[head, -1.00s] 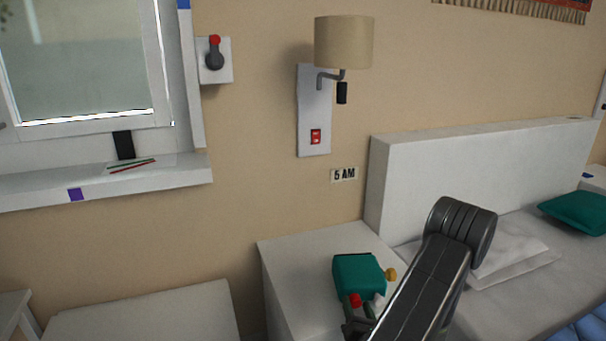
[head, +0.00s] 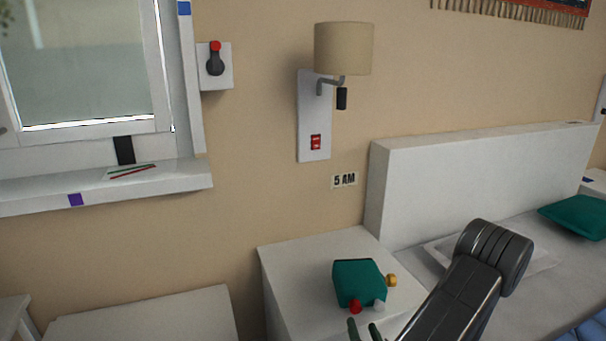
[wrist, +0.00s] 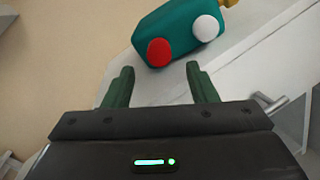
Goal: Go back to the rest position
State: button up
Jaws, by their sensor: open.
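My gripper (wrist: 160,90) is open and empty in the wrist view, its two green fingers apart. In the head view its fingertips (head: 363,328) show at the bottom edge, in front of the nightstand. A teal box with a red knob, a white knob and a yellow knob (head: 358,281) stands on the nightstand (head: 305,262). The box also shows in the wrist view (wrist: 178,28), beyond the fingertips and apart from them. My dark arm covers part of the bed in the head view.
The bed with its white headboard (head: 470,175) is at the right. A wall lamp (head: 343,50) hangs above the nightstand. A windowsill (head: 110,185) is at the left, and a white surface (head: 150,320) is below it.

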aim_at(357, 310)
jog(key=s, duration=0.7)
jog(key=w, duration=1.2)
jog(key=shift+w+a, duration=0.25)
jog(key=shift+a, duration=0.1)
jog(key=shift+w, duration=0.4)
jog(key=n, duration=0.2)
jog(key=shift+s+n, duration=0.1)
jog(key=shift+n, duration=0.2)
jog(key=s+a+r+n+y, duration=0.1)
jog(key=s+a+n+y, duration=0.1)
jog(key=s, duration=1.2)
jog(key=shift+s+a+n+g+y+b, duration=0.15)
jog(key=shift+s+n+g+y+b, duration=0.15)
jog(key=shift+n+y, duration=0.25)
jog(key=shift+r, duration=0.15)
